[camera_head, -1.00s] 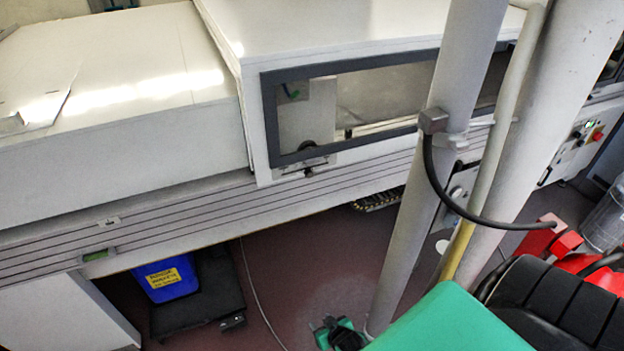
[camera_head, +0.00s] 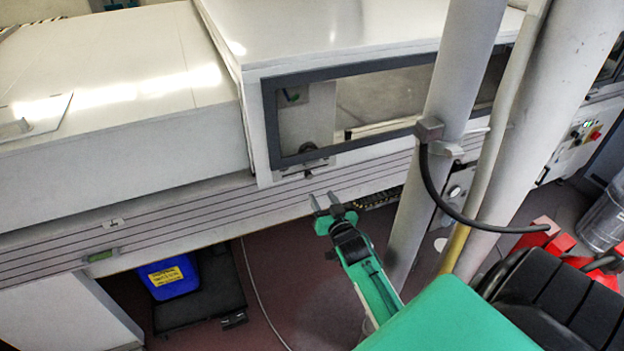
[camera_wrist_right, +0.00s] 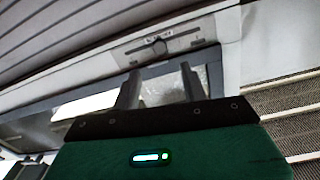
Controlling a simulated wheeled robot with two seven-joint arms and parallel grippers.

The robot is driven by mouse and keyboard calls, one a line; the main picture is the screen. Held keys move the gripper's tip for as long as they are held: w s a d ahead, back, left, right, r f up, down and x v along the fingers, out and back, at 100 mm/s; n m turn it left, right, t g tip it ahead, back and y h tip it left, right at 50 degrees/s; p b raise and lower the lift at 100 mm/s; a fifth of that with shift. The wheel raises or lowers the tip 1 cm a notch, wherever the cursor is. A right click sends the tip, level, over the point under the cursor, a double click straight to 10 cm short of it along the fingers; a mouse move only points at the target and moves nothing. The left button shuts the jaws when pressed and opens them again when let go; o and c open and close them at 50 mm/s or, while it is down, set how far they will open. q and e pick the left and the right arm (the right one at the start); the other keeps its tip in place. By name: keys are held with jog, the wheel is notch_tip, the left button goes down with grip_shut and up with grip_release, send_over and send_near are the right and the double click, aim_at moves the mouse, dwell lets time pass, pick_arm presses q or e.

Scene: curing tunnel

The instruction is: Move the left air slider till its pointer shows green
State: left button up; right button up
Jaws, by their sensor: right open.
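A small slider plate with a dark knob (camera_head: 309,172) sits on the machine's front, just under the lower left corner of the dark-framed window. It also shows near the top of the right wrist view as a pale slotted plate (camera_wrist_right: 182,37) with its knob near the middle. I cannot read its pointer or any colour on it. My green right gripper (camera_head: 326,202) is open and empty, below and slightly right of the slider, apart from it. In the right wrist view its two fingers (camera_wrist_right: 160,88) point up toward the plate. My left gripper is out of view.
The dark-framed window (camera_head: 400,98) lies above the slider. Pale pipes (camera_head: 440,130) with a black cable (camera_head: 440,190) stand to the right of my right gripper. A blue bin (camera_head: 172,276) sits on a dark platform under the machine. The machine's lid (camera_head: 110,80) extends left.

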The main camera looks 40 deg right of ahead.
aim_at(310, 177)
jog(key=p+x, duration=0.1)
jog(key=x, duration=0.8)
grip_shut()
